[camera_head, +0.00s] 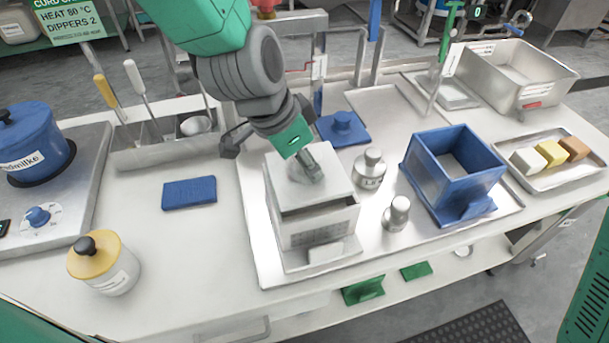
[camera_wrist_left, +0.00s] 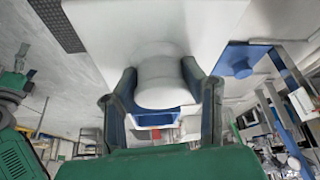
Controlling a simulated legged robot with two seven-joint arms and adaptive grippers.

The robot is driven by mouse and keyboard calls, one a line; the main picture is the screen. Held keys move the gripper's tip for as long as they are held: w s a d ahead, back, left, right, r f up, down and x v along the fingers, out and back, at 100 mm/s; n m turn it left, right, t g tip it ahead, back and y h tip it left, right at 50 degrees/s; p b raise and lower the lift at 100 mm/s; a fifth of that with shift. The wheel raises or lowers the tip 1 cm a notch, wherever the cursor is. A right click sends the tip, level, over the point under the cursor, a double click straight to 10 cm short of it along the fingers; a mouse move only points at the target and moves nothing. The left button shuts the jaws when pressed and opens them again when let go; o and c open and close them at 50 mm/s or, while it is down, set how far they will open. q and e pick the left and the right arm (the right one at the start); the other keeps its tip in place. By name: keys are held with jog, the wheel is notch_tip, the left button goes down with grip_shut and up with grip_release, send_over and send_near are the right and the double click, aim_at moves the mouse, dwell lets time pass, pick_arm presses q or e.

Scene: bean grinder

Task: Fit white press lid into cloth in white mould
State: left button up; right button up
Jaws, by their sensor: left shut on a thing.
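The white press lid (camera_head: 284,178) lies at the top of the white mould (camera_head: 313,228), slightly tilted in the head view. I cannot tell how far it sits inside the mould walls. My left gripper (camera_head: 308,168) is shut on the lid's round knob, which shows between the two fingers (camera_wrist_left: 160,108) in the left wrist view. The lid's white plate (camera_wrist_left: 105,35) spreads behind the knob there. The cloth is hidden under the lid in these views. My right gripper is not in view.
Two metal weights (camera_head: 370,168) (camera_head: 397,213) and a blue mould (camera_head: 453,170) stand right of the white mould on the metal tray (camera_head: 262,262). A blue lid (camera_head: 343,128) lies behind. A blue sponge (camera_head: 189,193) lies left; a yellow-lidded pot (camera_head: 105,265) stands front left.

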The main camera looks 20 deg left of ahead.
aim_at(305, 180)
pick_arm(q)
jog(key=shift+w+d+f, duration=0.25)
jog(key=shift+d+f, duration=0.5)
jog(key=shift+f, duration=0.05)
notch_tip(305, 180, down, 2)
jog(key=shift+s+f+b, duration=0.1)
jog(key=shift+f+b, duration=0.1)
jog(key=shift+b, duration=0.15)
grip_shut()
jog(key=shift+s+a+f, duration=0.2)
jog(key=shift+a, duration=0.35)
jog(key=o, duration=1)
grip_release()
jog(key=shift+a, duration=0.2)
jog(key=shift+o, duration=1.4)
jog(key=shift+a+f, duration=0.1)
jog(key=shift+w, duration=0.25)
jog(key=shift+s+d+r, duration=0.1)
jog(key=shift+d+r, duration=0.15)
jog(key=shift+r, duration=0.25)
jog(key=p+v, duration=0.2)
jog(key=v, duration=0.9)
jog(key=shift+a, duration=0.15)
jog(key=shift+r, duration=0.2)
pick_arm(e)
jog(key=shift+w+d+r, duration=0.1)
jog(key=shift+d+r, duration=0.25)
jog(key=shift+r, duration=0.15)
